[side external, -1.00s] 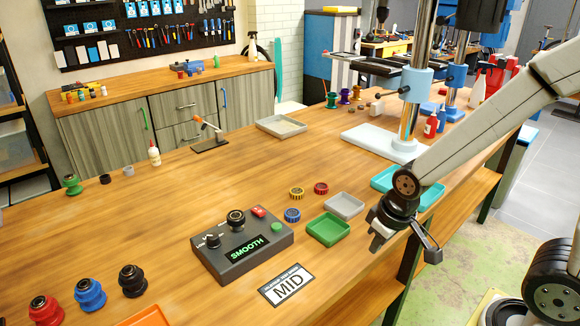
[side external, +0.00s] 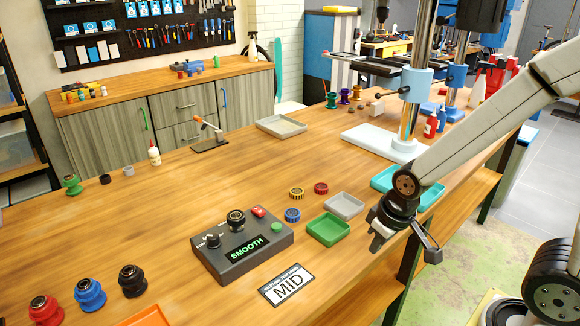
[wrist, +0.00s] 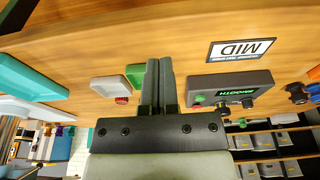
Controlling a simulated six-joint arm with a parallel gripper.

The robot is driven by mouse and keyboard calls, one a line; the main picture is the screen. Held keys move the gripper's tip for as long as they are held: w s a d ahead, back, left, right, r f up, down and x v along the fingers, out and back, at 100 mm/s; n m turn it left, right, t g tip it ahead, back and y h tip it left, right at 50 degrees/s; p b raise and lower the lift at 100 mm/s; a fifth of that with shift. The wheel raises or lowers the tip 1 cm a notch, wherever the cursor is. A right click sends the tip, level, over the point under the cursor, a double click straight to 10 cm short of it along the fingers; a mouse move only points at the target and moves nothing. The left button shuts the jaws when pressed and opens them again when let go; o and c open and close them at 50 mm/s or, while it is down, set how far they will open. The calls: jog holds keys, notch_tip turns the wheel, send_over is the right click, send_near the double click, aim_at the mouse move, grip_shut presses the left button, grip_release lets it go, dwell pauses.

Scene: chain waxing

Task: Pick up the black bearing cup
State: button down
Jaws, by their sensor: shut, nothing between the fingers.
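A black flanged cup-like part (side external: 132,281) stands upright on the wooden bench at the front left, beside a blue one (side external: 90,294) and a red one (side external: 45,309). It also shows at the right edge of the wrist view (wrist: 297,92). A smaller black ring-like piece (side external: 105,179) lies farther back on the left; I cannot tell for certain which is the bearing cup. My gripper (side external: 377,243) is at the bench's right front edge, far to the right of both. In the wrist view its fingers (wrist: 159,82) are together and empty.
A grey control box (side external: 240,248) reading SMOOTH and a MID card (side external: 287,285) lie between my gripper and the black flanged part. Green (side external: 328,230), grey (side external: 344,206) and teal (side external: 385,181) trays sit near my gripper. The bench's left middle is clear.

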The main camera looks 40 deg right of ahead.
grip_release()
jog(key=w+a+m+y, duration=0.1)
jog(key=m, duration=0.1)
jog(key=w+a+f+m+g+y, duration=0.1)
jog(key=w+m, duration=0.1)
jog(key=m, duration=0.1)
jog(key=w+m, duration=0.1)
jog(key=m, duration=0.1)
jog(key=shift+w+a+f+m+g+y, duration=0.15)
jog(key=shift+w+a+m+g+y, duration=0.15)
jog(key=shift+w+a+y, duration=0.1)
jog(key=w+a+m+y, duration=0.1)
jog(key=w+m, duration=0.1)
jog(key=w+a+m+y, duration=0.1)
jog(key=w+m, duration=0.1)
jog(key=w+a+m+y, duration=0.1)
jog(key=w+m, duration=0.1)
jog(key=shift+f, duration=0.15)
jog(key=w+a+m+t+y, duration=0.2)
jog(key=w+m+t+y, duration=0.15)
jog(key=w+m, duration=0.35)
jog(key=m+t+y, duration=0.2)
jog(key=m+y, duration=0.1)
send_near(242, 214)
jog(key=shift+h+x, duration=0.25)
jog(key=shift+x, duration=4.8)
